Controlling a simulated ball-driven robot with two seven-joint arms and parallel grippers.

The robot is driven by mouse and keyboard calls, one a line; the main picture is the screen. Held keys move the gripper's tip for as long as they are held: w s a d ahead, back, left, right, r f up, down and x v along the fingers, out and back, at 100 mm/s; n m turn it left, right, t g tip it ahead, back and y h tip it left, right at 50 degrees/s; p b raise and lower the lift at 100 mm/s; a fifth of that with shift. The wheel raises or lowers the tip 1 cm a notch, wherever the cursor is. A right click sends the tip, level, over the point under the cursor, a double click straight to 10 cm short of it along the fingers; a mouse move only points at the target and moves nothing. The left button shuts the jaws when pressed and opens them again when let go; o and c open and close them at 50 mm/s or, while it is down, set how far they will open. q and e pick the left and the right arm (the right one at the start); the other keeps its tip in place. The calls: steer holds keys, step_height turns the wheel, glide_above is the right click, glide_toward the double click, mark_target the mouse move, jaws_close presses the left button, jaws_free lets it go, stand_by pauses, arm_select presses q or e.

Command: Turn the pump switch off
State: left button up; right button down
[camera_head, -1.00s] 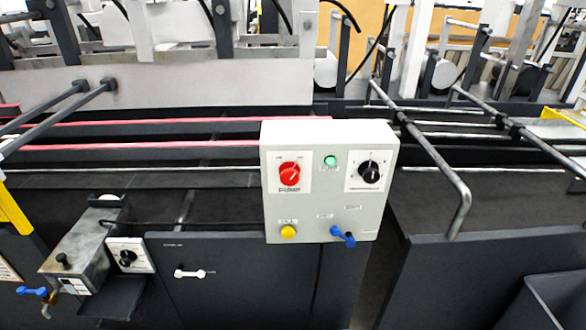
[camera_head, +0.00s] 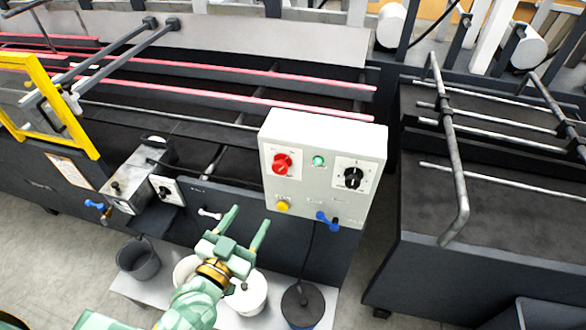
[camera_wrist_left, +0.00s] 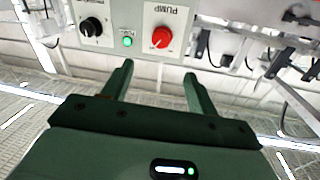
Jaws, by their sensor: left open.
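The pump switch is a red rotary knob (camera_head: 282,164) at the upper left of the white control box (camera_head: 322,195). In the left wrist view the red knob (camera_wrist_left: 161,37) sits under the printed word PUMP, ahead of the fingers. My left gripper (camera_head: 248,221) is open and empty, below and in front of the box, apart from the knob. Its two green fingers (camera_wrist_left: 157,80) also show in the left wrist view. My right gripper does not show.
The box also carries a green light (camera_head: 319,161), a black knob (camera_head: 353,178), a yellow button (camera_head: 283,206) and a blue handle (camera_head: 327,221). A metal glue unit (camera_head: 130,182) stands to the left. Buckets (camera_head: 138,259) stand below. A dark machine section (camera_head: 480,260) is at right.

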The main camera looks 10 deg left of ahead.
mark_target(279, 170)
arm_select(q)
steer(key=w+d, duration=0.1)
steer(key=w, duration=0.9)
steer(key=w+d, duration=0.1)
steer(key=w, duration=0.4)
steer(key=shift+w+d, duration=0.35)
steer(key=shift+s, duration=0.1)
steer(key=shift+c, duration=0.9)
steer(key=c, duration=0.8)
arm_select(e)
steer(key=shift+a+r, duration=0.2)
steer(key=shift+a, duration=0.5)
